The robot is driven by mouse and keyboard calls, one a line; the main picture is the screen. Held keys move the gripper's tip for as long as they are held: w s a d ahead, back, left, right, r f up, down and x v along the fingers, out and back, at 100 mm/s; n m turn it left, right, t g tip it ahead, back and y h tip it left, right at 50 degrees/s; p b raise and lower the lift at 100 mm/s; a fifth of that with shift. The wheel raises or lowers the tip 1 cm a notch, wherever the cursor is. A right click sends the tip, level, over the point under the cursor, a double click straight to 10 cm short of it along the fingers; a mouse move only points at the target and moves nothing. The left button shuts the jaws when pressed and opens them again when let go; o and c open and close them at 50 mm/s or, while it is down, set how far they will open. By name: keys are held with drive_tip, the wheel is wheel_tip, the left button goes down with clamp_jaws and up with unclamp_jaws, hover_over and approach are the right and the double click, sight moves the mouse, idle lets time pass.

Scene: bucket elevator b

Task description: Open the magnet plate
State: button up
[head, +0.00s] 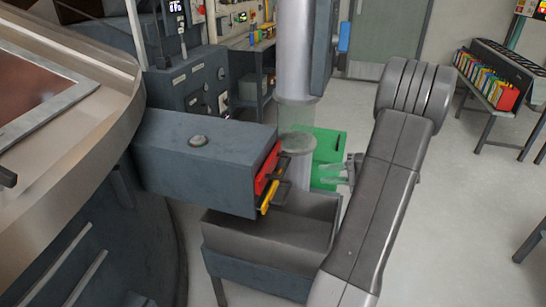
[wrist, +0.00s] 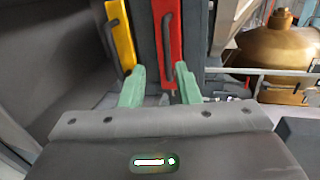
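A grey box housing (head: 205,160) juts out from the large round machine. On its end face are a red plate (head: 267,168) and a yellow plate (head: 270,196), each with a dark handle. Which one is the magnet plate I cannot tell. In the wrist view the yellow plate (wrist: 122,38) is on the left and the red plate (wrist: 174,40) right of centre. My gripper (head: 320,173) is to the right of the plates in the head view, fingers towards them, apart from them. In the wrist view its green fingers (wrist: 160,72) are spread and empty; the red plate's handle (wrist: 167,45) appears beyond the gap, nearer the right finger.
An open grey bin (head: 265,242) stands below the housing. A vertical metal pipe (head: 294,50) and a green box (head: 328,145) are behind my gripper. A rack of coloured items (head: 488,80) is at the far right.

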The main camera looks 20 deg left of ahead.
sight(285, 167)
drive_tip(key=shift+y, duration=0.3)
drive_tip(key=x, duration=0.4)
drive_tip(key=w+x, duration=0.1)
drive_tip(key=x, duration=0.4)
drive_tip(key=w+x, duration=0.1)
drive_tip(key=x, duration=0.4)
drive_tip(key=shift+a+r, duration=0.1)
drive_tip(key=shift+a, duration=0.05)
clamp_jaws()
